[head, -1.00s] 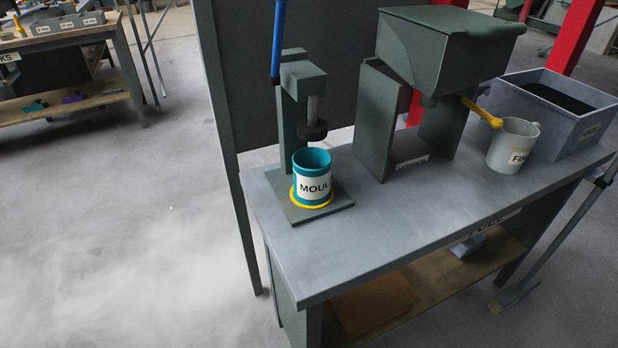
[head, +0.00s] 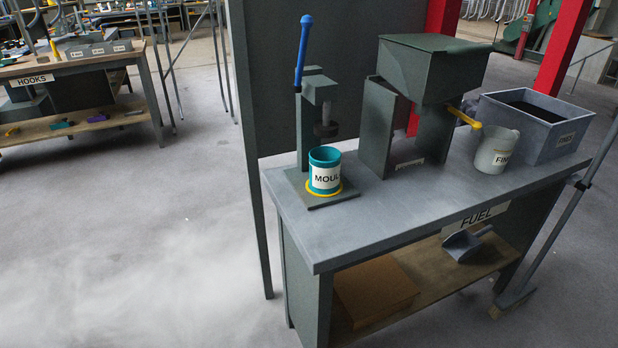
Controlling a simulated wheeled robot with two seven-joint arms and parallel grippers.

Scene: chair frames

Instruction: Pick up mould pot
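The mould pot (head: 325,172) is a teal cup with a white label reading "MOUL". It stands upright and open at the top on the base plate of a small press (head: 315,110), inside or on a yellow ring (head: 342,188). The press's dark round ram hangs just above the pot's rim. A blue-handled lever (head: 303,50) rises from the press. Neither of my grippers is in view.
The grey workbench (head: 420,212) also carries a hopper (head: 430,70) with a yellow handle, a light grey jug (head: 494,150) and a grey bin (head: 545,125) of dark material. A dark panel (head: 290,80) stands behind. Floor (head: 180,240) at left is clear.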

